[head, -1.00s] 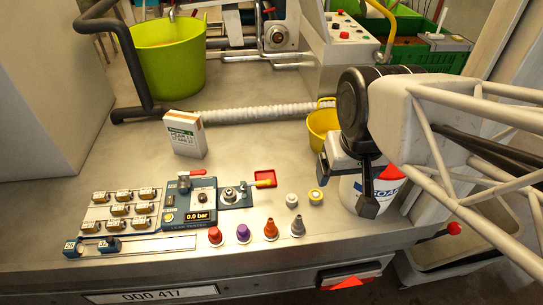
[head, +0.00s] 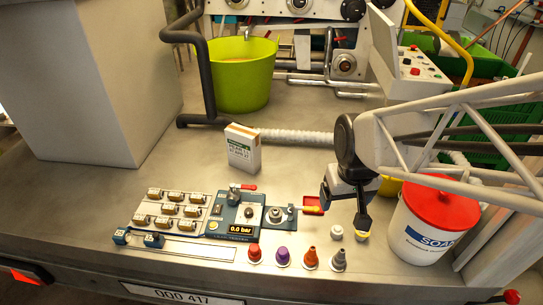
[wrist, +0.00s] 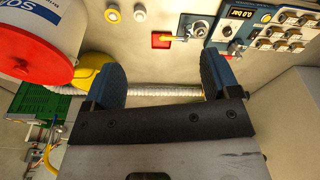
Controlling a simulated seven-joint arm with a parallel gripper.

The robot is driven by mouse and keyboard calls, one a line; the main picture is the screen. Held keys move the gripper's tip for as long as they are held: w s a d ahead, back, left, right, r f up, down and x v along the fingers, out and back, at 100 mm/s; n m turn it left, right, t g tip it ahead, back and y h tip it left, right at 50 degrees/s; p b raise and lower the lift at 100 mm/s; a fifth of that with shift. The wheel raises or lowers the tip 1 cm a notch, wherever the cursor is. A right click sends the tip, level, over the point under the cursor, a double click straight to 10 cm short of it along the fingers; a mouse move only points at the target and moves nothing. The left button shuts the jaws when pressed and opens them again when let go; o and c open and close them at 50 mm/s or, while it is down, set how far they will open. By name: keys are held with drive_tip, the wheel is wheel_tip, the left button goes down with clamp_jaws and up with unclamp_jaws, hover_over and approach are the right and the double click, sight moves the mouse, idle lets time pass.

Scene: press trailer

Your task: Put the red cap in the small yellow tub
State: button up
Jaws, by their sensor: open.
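The red cap (head: 255,253) is a small cone standing on a pale base near the table's front edge, leftmost in a row of caps. It does not show in the wrist view. The small yellow tub (head: 392,187) is mostly hidden behind my arm and the white bucket. It shows partly in the wrist view (wrist: 92,70), beyond the left finger. My gripper (head: 342,208) is open and empty, above the table to the right of the red cap. In the wrist view its fingers (wrist: 160,78) stand wide apart with nothing between them but table and the white hose.
Purple (head: 282,257), orange (head: 311,259) and grey (head: 338,260) caps stand right of the red one. White (head: 336,232) and yellow-topped (head: 362,235) knobs sit behind. The gauge panel (head: 233,213) is left; the red-lidded bucket (head: 420,240) is right. A carton (head: 243,150) stands behind.

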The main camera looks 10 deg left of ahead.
drive_tip(key=w+a+f+n+g, duration=0.1)
drive_tip(key=w+a+f+n, duration=0.3)
drive_tip(key=a+f, duration=0.85)
drive_tip(key=n, duration=0.2)
hover_over(254, 248)
drive_tip(key=shift+g, duration=0.4)
wheel_tip(254, 248, down, 13)
drive_tip(key=shift+a+r, duration=0.1)
drive_tip(key=shift+f, duration=1.25)
drive_tip(key=shift+f, duration=0.1)
drive_tip(key=shift+f, duration=2.55)
drive_tip(key=c, duration=1.1)
